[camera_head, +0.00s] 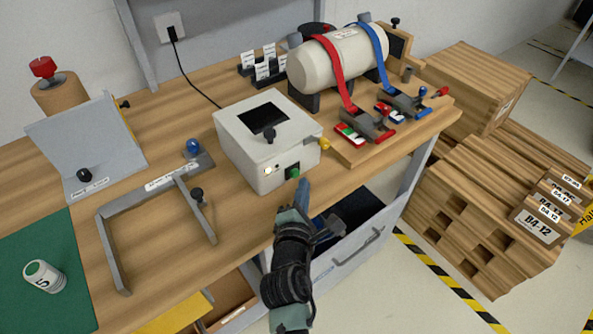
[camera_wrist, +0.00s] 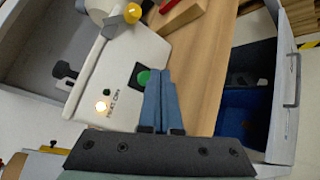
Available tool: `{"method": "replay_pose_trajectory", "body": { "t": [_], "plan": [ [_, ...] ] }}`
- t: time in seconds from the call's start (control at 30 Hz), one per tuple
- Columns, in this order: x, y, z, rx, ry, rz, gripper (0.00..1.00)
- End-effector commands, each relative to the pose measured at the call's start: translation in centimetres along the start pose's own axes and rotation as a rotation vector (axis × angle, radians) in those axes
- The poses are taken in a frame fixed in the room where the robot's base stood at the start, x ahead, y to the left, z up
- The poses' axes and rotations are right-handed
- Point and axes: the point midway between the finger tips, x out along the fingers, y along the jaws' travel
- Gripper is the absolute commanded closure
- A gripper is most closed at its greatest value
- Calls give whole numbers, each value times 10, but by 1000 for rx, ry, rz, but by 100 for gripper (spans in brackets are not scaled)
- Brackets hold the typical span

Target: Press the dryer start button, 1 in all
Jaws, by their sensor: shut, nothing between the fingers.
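The dryer is a white box (camera_head: 247,157) with a dark window on top, standing on the wooden bench. Its green start button (camera_head: 293,173) sits on a dark plate on the front face. The green button also shows in the wrist view (camera_wrist: 144,77), beside a lit round lamp (camera_wrist: 101,106). My gripper (camera_head: 303,186) is shut and empty, its blue fingertips just in front of the button and close to it. In the wrist view the fingertips (camera_wrist: 160,75) lie at the right edge of the button plate. I cannot tell whether they touch it.
A yellow knob (camera_head: 324,143) sticks out at the dryer's right corner. A wooden board with clamps and a strapped tank (camera_head: 338,60) stands to the right. A grey frame (camera_head: 122,254) lies to the left. An open drawer (camera_head: 345,262) is below the bench edge.

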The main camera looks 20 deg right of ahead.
Motion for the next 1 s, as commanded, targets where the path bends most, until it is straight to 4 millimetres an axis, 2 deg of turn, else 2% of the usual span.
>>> {"method": "replay_pose_trajectory", "body": {
  "t": [0.27,0.7,1.0],
  "plan": [
    [-1,-1,1,0,-1,-1,100],
    [-30,-20,23,0,0,-2,100],
    [-35,-26,26,1,-1,0,100]
  ]
}}
